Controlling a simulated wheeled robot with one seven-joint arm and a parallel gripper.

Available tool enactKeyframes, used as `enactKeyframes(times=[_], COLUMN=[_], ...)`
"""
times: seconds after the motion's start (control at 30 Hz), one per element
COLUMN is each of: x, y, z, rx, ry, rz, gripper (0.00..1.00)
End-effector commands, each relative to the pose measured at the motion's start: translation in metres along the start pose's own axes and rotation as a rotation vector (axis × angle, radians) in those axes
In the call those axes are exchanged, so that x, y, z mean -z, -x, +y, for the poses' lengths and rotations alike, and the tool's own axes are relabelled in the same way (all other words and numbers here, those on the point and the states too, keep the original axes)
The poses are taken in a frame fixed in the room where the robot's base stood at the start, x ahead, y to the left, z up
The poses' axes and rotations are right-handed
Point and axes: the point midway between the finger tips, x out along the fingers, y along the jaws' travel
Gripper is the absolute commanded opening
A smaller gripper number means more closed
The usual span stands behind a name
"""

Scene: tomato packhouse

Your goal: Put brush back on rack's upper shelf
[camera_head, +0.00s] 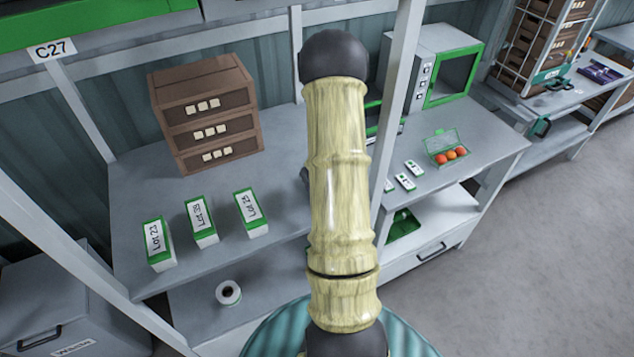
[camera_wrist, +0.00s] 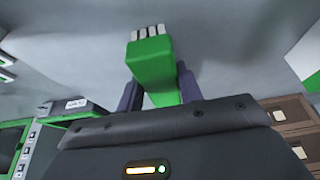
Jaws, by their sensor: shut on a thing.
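In the wrist view my gripper (camera_wrist: 160,86) is shut on the green brush (camera_wrist: 152,62), with one dark finger on each side of it. The brush's pale bristles point away from the gripper. A plain grey surface fills the view behind the brush; I cannot tell whether the brush touches it. In the head view my arm stands across the middle and hides both gripper and brush. The rack (camera_head: 297,45) has a grey shelf (camera_head: 130,205) bearing stacked brown crates (camera_head: 205,112) and three Lot boxes (camera_head: 201,222). A lower shelf (camera_head: 190,312) shows below it.
A white roll (camera_head: 228,292) lies on the lower shelf. A grey bin (camera_head: 50,305) stands at lower left. To the right, a bench (camera_head: 490,135) holds a green-doored cabinet (camera_head: 440,75), small white pieces (camera_head: 404,181) and an open tomato punnet (camera_head: 447,150). Open floor (camera_head: 540,250) lies at right.

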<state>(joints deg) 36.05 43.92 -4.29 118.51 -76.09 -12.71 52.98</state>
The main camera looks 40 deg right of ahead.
Motion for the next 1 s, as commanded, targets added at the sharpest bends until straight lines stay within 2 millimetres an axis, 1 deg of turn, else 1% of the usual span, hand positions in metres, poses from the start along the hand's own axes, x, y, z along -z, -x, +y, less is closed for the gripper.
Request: enactKeyframes(times=[0.03, 0.1, 0.13, 0.43, 0.57, 0.67, 1.0], x=[0.0, 0.0, 0.0, 0.001, 0.002, 0.002, 0.003], y=[-0.001, -0.001, -0.001, 0.001, 0.011, 0.025, 0.094], z=[0.0, 0.0, 0.0, 0.0, 0.0, 0.0, 0.001], rx=[0.0, 0.0, 0.0, 0.0, 0.0, -0.001, -0.001], ry=[0.0, 0.0, 0.0, 0.0, 0.0, -0.001, -0.001], rz=[0.0, 0.0, 0.0, 0.0, 0.0, 0.001, 0.002], gripper=[0.42, 0.56, 0.58, 0.58, 0.58, 0.58, 0.58])
